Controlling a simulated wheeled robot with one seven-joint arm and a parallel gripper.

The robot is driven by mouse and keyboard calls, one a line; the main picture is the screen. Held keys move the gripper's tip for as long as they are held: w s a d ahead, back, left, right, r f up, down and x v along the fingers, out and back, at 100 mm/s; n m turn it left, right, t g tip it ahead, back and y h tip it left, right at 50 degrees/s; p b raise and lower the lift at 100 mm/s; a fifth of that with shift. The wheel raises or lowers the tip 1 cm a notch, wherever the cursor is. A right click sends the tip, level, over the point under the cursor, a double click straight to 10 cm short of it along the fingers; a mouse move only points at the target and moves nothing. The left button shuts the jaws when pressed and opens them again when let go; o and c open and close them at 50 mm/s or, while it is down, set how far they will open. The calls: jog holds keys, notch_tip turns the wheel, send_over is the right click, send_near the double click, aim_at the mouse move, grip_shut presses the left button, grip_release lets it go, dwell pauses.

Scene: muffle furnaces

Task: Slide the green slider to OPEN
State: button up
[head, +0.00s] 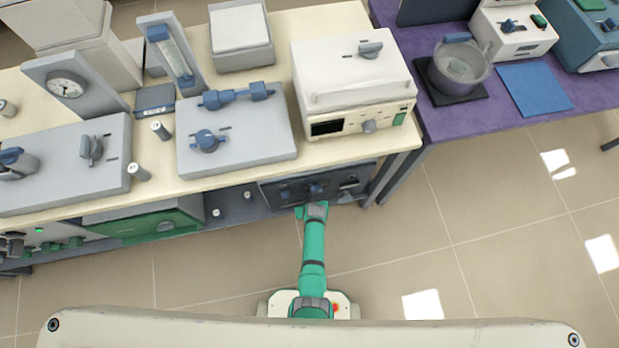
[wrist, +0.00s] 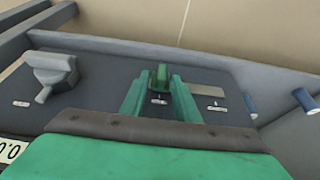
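The green slider (wrist: 161,76) is a small upright block on a dark panel (wrist: 105,82) in the wrist view. A small white label lies beside it, too small to read. My gripper (wrist: 160,82) has its two green fingers apart, one on each side of the slider. A narrow gap seems to show between the fingers and the slider. In the head view my gripper (head: 313,208) reaches the front of the dark panel (head: 335,187) below the cream bench. I cannot make out the slider there.
A grey knob (wrist: 52,72) stands left of the slider in the wrist view, and a flat pale strip (wrist: 205,90) lies to its right. The cream bench top (head: 345,160) overhangs the panel. A purple table (head: 460,122) stands at the right. The tiled floor (head: 480,215) is clear.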

jog(key=shift+d, duration=0.15)
dwell(0.3)
jog(key=shift+r, duration=0.1)
jog(key=a+v, duration=0.1)
jog(key=v, duration=0.9)
jog(key=shift+s+d+r, duration=0.15)
jog(key=shift+s+d, duration=0.15)
jog(key=shift+d, duration=0.2)
